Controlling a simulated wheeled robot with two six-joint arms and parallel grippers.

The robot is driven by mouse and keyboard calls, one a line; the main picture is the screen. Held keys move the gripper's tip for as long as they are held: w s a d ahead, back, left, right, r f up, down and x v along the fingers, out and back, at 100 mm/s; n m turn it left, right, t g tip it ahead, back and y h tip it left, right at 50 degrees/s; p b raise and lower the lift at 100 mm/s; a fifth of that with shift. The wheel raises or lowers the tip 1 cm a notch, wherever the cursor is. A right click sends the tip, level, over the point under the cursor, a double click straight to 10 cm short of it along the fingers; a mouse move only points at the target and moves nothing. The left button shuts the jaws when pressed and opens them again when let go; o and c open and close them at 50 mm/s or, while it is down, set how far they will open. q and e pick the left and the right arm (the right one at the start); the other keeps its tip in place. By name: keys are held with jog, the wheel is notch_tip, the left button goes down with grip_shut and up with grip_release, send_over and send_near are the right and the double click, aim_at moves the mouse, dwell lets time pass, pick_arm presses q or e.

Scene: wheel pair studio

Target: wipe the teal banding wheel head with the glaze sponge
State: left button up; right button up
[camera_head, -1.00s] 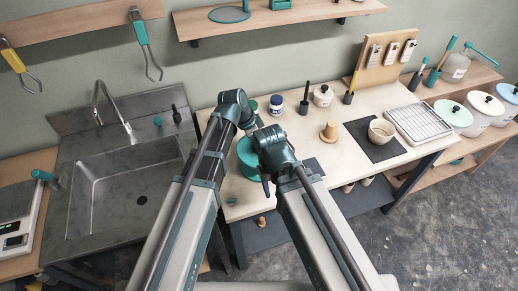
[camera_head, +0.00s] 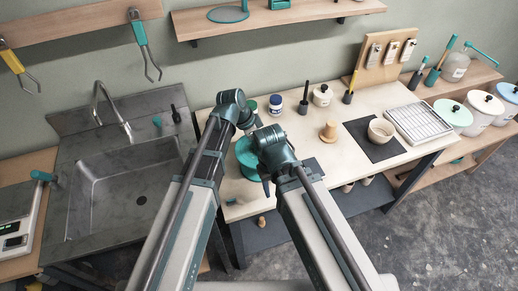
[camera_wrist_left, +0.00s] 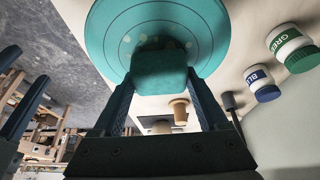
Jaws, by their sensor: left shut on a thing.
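The teal banding wheel head (camera_wrist_left: 208,32) is a round disc with concentric rings and a few pale spots. In the head view the wheel (camera_head: 246,158) is partly hidden behind my arms. The glaze sponge (camera_wrist_left: 160,74), a teal block, is held between the fingers of my left gripper (camera_wrist_left: 160,92), against or just over the disc near its lower middle; I cannot tell if they touch. My right gripper (camera_wrist_left: 24,90) shows at the left edge of the wrist view, its fingers apart and empty. Neither gripper's fingers show clearly in the head view.
Jars with green (camera_head: 253,105) and blue (camera_head: 276,105) labels stand behind the wheel. A wooden knob-shaped piece (camera_head: 328,132), a bowl (camera_head: 382,130) on a dark mat and a white rack (camera_head: 419,122) lie to the right. A metal sink (camera_head: 120,190) is at the left.

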aim_at(253, 151)
pick_arm(q)
jog(key=shift+s+a+f+b, duration=0.15)
jog(key=shift+s+a, duration=0.25)
jog(key=shift+a, duration=0.7)
jog(key=shift+s+a+f+b, duration=0.1)
jog(key=shift+s+a+b, duration=0.2)
jog(key=shift+a, duration=0.8)
jog(key=shift+r+h, duration=0.2)
jog(key=shift+h, duration=0.1)
jog(key=shift+d, duration=0.1)
jog(key=shift+w+d+f, duration=0.1)
jog(key=shift+w+d, duration=0.1)
jog(key=shift+d, duration=0.5)
jog(key=shift+w+d+r, duration=0.1)
jog(key=shift+w+d, duration=0.15)
jog(key=shift+d, duration=0.5)
jog(key=shift+w+d+f, duration=0.1)
jog(key=shift+w+d, duration=0.1)
jog(key=shift+d, duration=0.5)
